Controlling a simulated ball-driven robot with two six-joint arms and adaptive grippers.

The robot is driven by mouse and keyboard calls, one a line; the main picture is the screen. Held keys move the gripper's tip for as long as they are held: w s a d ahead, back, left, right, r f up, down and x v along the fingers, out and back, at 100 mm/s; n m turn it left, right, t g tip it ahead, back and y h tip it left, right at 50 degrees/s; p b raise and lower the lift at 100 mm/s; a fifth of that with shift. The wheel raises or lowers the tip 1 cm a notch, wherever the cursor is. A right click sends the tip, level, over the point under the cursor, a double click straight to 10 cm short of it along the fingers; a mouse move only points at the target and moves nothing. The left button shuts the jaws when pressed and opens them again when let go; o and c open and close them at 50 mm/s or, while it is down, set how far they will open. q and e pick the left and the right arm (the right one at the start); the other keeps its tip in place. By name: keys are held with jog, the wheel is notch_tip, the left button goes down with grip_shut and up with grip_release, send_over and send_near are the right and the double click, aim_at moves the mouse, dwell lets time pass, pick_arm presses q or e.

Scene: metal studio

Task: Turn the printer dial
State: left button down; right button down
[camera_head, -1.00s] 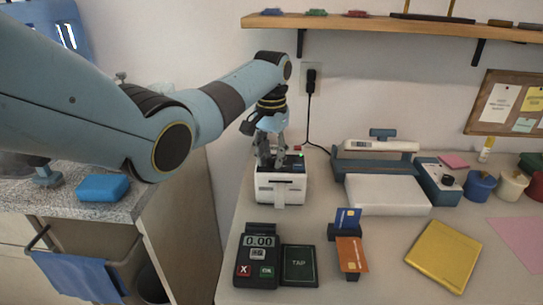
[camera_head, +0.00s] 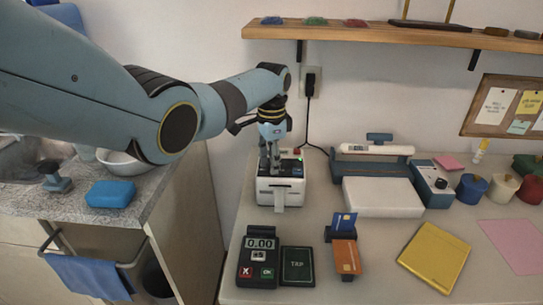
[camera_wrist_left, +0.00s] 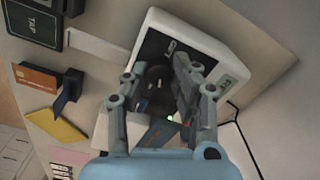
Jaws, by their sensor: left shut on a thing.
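The printer (camera_head: 279,192) is a small white box with a black top and a paper strip hanging from its front. It stands on the desk near the wall. My left gripper (camera_head: 270,168) points down at the left part of its top. In the left wrist view, the two fingers (camera_wrist_left: 158,78) are on either side of a dark round dial (camera_wrist_left: 157,90) on the black top of the printer (camera_wrist_left: 150,45), shut on it. The fingers partly hide the dial, and its pointer is unclear. My right gripper is not in view.
A card terminal (camera_head: 259,258) and card holder (camera_head: 342,233) stand in front of the printer. A white-and-blue device (camera_head: 380,195) is to its right. A black cable (camera_head: 310,110) runs down behind. A shelf (camera_head: 380,34) hangs above. A yellow pad (camera_head: 434,257) lies front right.

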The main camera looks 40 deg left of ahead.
pick_arm(q)
jog(key=shift+m+p, duration=0.55)
jog(key=shift+m, duration=1.75)
jog(key=c, duration=1.1)
grip_release()
jog(key=shift+o, duration=0.2)
notch_tip(320, 180, up, 12)
